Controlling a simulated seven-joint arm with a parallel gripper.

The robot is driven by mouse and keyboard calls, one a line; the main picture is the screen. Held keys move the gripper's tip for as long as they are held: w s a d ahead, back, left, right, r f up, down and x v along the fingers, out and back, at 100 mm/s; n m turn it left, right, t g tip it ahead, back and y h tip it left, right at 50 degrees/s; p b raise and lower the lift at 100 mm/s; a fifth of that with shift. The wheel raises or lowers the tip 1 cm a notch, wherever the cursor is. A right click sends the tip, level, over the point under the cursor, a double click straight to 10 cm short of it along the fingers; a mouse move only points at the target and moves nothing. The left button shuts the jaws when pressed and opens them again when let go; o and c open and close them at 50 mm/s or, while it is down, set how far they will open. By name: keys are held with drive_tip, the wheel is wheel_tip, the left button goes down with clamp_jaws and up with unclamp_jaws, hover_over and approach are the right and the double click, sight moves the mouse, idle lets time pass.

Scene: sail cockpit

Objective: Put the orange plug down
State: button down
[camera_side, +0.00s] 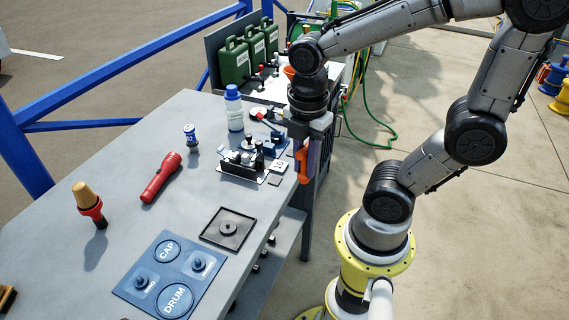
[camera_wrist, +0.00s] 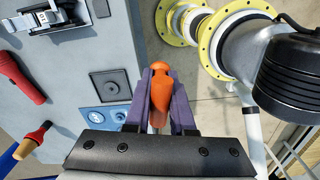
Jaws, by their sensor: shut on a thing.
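The orange plug (camera_wrist: 161,90) is held between the two purple fingers of my gripper (camera_wrist: 160,112) in the wrist view. In the side view the plug (camera_side: 301,164) hangs at my gripper (camera_side: 312,160), by the table's right edge. My gripper is shut on the plug. In the wrist view the floor shows behind the plug and the table lies to its left. The fingers partly hide the plug, and I cannot tell its exact height over the table.
The grey table (camera_side: 125,205) carries a black metal fixture (camera_side: 243,163), a square black tray (camera_side: 228,229), a blue board (camera_side: 172,276), a red flashlight (camera_side: 161,178), a red-and-tan tool (camera_side: 88,203) and a blue-capped bottle (camera_side: 234,108). The table's middle has bare room.

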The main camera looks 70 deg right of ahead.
drive_tip(key=shift+s+r, duration=0.25)
drive_tip(key=shift+s, duration=0.4)
